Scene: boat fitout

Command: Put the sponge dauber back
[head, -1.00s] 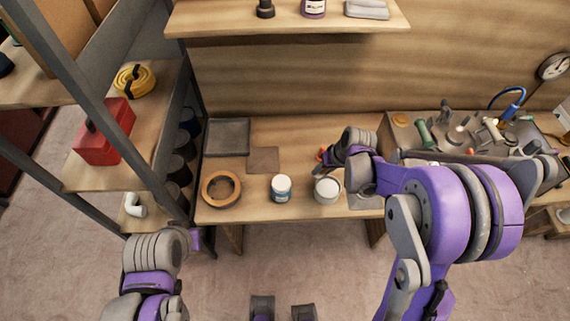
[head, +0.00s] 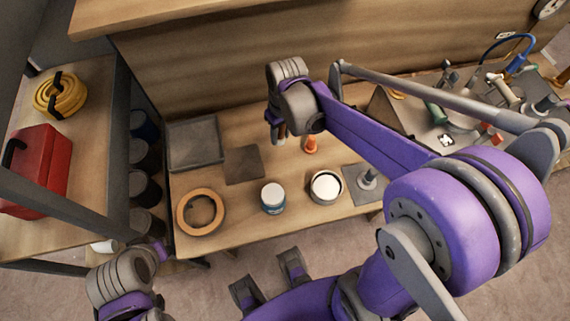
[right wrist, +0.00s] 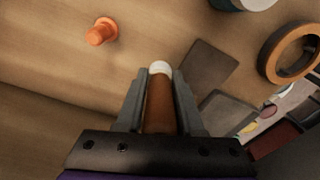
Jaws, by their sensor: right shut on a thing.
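The sponge dauber (right wrist: 159,100), a brown rod with a pale rounded tip, sits between the fingers of my right gripper (right wrist: 160,98) in the right wrist view. The fingers are shut on it. In the head view my right gripper (head: 277,130) is over the back of the bench, right of the dark square mat, and the dauber can hardly be made out there. My left arm's wrist (head: 125,278) is at the lower left, with its fingers not clearly shown.
On the bench (head: 235,222) stand a grey tray (head: 195,145), dark mat (head: 243,165), wooden ring (head: 200,211), white-lidded jar (head: 272,198), open pot (head: 326,187) and orange object (head: 311,145). A grey plate with a peg (head: 366,182) is right of the pot. Cluttered tools lie farther right.

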